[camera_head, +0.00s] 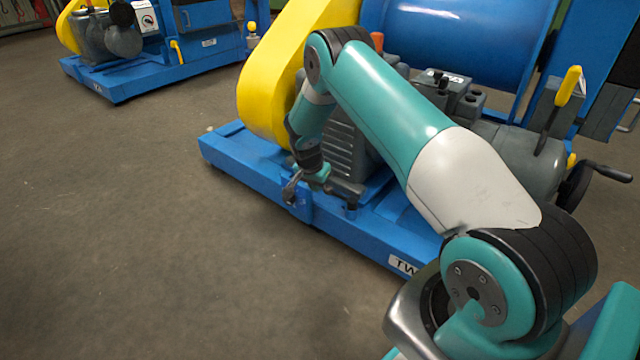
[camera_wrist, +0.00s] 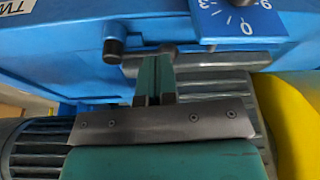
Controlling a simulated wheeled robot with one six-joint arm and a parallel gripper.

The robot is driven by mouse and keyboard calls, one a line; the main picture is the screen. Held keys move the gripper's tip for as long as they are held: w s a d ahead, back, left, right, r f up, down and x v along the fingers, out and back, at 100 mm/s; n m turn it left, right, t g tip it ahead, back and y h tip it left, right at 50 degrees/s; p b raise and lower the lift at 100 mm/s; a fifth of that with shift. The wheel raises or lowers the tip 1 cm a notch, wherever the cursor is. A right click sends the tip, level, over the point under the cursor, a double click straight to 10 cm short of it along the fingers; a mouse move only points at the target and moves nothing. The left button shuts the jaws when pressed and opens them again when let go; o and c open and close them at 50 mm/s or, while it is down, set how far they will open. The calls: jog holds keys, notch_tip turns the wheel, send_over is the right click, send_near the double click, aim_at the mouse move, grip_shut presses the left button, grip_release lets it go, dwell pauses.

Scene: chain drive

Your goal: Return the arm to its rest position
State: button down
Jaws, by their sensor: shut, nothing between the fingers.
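My arm (camera_head: 385,110) reaches out from the lower right over the blue machine base (camera_head: 345,238), with its wrist bent downward. My gripper (camera_head: 317,178) is low beside the front edge of that base. In the wrist view its teal fingers (camera_wrist: 156,78) are together, with nothing between them. The fingertips are close to a dark bar (camera_wrist: 200,60) with a round knob (camera_wrist: 113,48); I cannot tell if they touch it. A blue plate with white scale marks (camera_wrist: 238,22) is just beyond.
A yellow guard (camera_head: 270,70) stands left of my forearm. A grey ribbed motor (camera_head: 345,140) is behind my gripper, and a handwheel (camera_head: 578,185) is at the right. A second blue machine (camera_head: 150,50) is farther back. The floor (camera_head: 130,220) at left is clear.

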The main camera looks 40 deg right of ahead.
jog(key=s+a+r+n+y+p, duration=0.1)
jog(key=s+a+r+n, duration=0.25)
jog(key=a+r, duration=0.5)
jog(key=s+a+r+n+y+p, duration=0.1)
jog(key=s+a+r+n+y, duration=0.25)
jog(key=r, duration=0.75)
jog(key=s+a+r+n+p, duration=0.2)
jog(key=s+a+r, duration=0.2)
jog(key=a+r, duration=0.55)
jog(key=s+a+r+n+y, duration=0.1)
jog(key=s+a+r+n, duration=0.25)
jog(key=s, duration=0.45)
jog(key=s+a+r+n+g+y+p, duration=0.15)
jog(key=s+r+n, duration=0.25)
jog(key=s, duration=0.5)
jog(key=s+a+r+n, duration=0.4)
jog(key=s, duration=0.4)
notch_tip(320, 180, up, 38)
jog(key=p, duration=3.8)
jog(key=shift+w+d, duration=0.15)
jog(key=shift+d, duration=0.05)
jog(key=shift+f, duration=0.15)
jog(key=shift+a, duration=0.1)
